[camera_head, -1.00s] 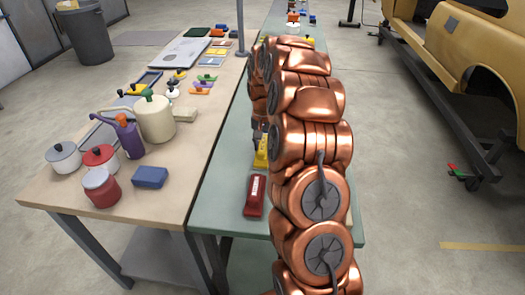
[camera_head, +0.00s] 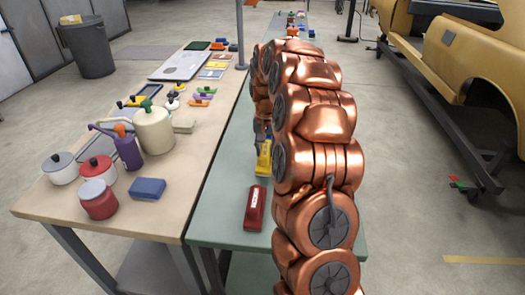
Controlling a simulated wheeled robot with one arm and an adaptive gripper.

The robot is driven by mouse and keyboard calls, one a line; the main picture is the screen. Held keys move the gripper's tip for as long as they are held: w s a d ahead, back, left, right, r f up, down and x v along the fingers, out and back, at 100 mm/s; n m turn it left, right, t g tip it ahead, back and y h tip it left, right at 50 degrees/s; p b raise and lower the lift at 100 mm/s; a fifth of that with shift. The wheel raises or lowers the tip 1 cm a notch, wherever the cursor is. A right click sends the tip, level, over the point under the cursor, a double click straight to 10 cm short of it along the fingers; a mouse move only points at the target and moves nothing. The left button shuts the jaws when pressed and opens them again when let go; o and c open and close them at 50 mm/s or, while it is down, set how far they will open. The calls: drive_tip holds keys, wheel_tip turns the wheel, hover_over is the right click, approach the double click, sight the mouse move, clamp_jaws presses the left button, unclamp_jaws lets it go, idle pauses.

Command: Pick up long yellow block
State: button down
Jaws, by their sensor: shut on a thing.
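The long yellow block (camera_head: 264,160) shows beside my copper arm, above the green table (camera_head: 215,215). It is partly hidden by my arm. My gripper (camera_head: 262,138) is a small dark shape at the block's upper end, mostly covered by the arm, and is shut on the block. I cannot tell whether the block touches the table.
A red block (camera_head: 255,208) lies on the green table in front of the yellow one. A yellow car body (camera_head: 445,60) stands at right.

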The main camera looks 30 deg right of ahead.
drive_tip(key=s+r+b, duration=0.1)
drive_tip(key=s+b, duration=0.2)
drive_tip(key=s, duration=1.1)
drive_tip(key=shift+s+d+r+b, duration=0.15)
drive_tip(key=shift+s+d+b, duration=0.1)
drive_tip(key=shift+d+b, duration=0.1)
